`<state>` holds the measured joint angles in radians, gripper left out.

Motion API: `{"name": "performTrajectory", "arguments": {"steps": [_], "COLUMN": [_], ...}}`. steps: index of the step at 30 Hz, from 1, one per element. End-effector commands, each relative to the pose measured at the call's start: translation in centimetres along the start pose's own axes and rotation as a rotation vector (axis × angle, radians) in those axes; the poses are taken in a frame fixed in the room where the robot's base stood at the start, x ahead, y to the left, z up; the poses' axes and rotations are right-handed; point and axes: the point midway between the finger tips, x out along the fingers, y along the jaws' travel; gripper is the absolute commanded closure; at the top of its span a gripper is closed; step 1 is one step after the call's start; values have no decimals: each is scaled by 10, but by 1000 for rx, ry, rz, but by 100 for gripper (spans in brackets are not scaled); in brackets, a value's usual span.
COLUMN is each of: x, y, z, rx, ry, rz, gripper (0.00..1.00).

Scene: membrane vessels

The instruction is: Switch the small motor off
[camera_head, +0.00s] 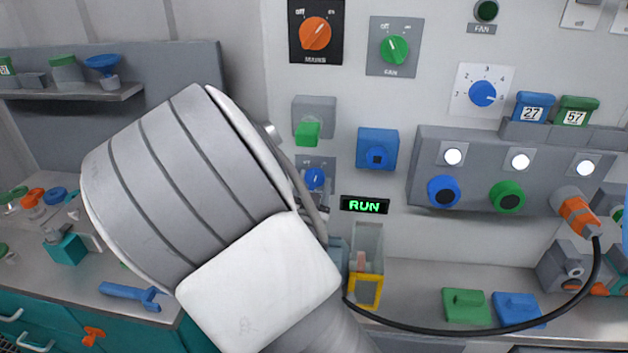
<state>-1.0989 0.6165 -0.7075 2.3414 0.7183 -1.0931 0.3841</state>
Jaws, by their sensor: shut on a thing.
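No part in view is labelled as the small motor. A green sign reading "RUN" (364,205) is lit on the wall panel. Left of it, a blue knob (315,179) sits on a grey plate, partly covered by my arm. Above are a green square push piece (307,133) under a grey block and a blue square switch (377,150). My arm (190,190) fills the left middle of the view. I cannot make out my gripper's fingertips; they are hidden behind my arm, so what they hold cannot be seen.
Higher up are an orange MAINS knob (316,33), a green FAN knob (395,49) and a blue numbered dial (482,93). A grey box (475,165) with lit lamps juts out at right. A black cable (440,331) loops low over the counter.

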Motion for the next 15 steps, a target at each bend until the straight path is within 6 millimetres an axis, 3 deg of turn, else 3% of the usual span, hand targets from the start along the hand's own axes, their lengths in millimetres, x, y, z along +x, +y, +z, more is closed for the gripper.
{"name": "performTrajectory", "arguments": {"steps": [15], "x": [0], "y": [-3], "z": [-2], "rx": [-482], "ry": [0], "rz": [1], "gripper": [98]}}
